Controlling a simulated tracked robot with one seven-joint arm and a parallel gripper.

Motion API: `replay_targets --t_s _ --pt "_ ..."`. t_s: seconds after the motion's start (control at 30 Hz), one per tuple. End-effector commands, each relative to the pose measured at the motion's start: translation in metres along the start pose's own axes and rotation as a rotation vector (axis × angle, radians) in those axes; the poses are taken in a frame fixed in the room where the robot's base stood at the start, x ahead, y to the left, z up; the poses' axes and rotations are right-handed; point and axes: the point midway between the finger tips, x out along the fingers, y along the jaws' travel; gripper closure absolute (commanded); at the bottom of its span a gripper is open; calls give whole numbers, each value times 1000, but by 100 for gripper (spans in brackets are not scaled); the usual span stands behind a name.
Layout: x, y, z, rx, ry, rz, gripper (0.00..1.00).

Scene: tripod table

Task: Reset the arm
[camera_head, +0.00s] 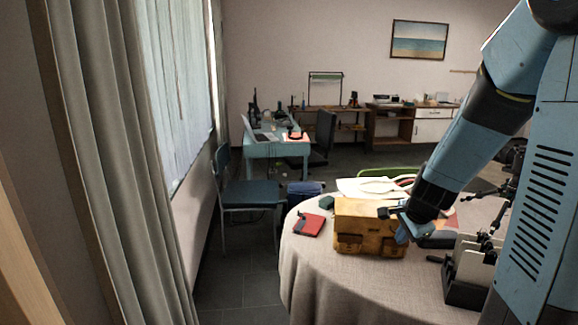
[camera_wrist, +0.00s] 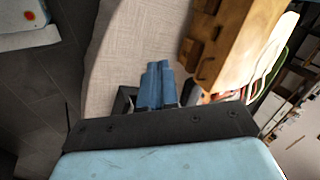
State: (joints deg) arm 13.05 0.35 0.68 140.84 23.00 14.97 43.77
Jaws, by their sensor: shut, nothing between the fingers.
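My arm is blue and black and reaches down from the upper right in the head view. My gripper (camera_head: 405,233) is at the round table, in front of or beside the right part of a yellow-brown box (camera_head: 362,222); I cannot tell if they touch. In the wrist view my gripper (camera_wrist: 157,68) shows its two blue fingers together, with nothing between them. There the box (camera_wrist: 238,45) lies to the right of the fingers, and pale tablecloth shows beyond them.
The round table (camera_head: 310,270) has a pale cloth. A red notebook (camera_head: 308,225) lies left of the box, and a dark rack with white sheets (camera_head: 471,265) stands at the right. A blue chair (camera_head: 247,192) and a desk (camera_head: 280,148) are behind, left. The cloth's front left is bare.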

Motion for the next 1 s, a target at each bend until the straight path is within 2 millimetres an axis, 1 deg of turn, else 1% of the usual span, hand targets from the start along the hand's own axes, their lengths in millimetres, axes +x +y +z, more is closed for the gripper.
replay_targets --t_s 0.03,0.2,0.43,0.6,0.67,0.8,0.9,1.0 --pt "-16 -3 7 -63 -5 -14 100" --pt "-62 -4 30 -294 -25 -33 100" --pt "-121 7 57 -600 -29 -52 100" --pt "-163 22 73 -820 -18 -57 100" --pt "-176 30 78 -897 -13 -56 100" --pt "-207 49 88 -1071 6 -51 100" --pt "-225 63 93 -1178 20 -43 100" --pt "-239 75 96 -1261 32 -35 100"
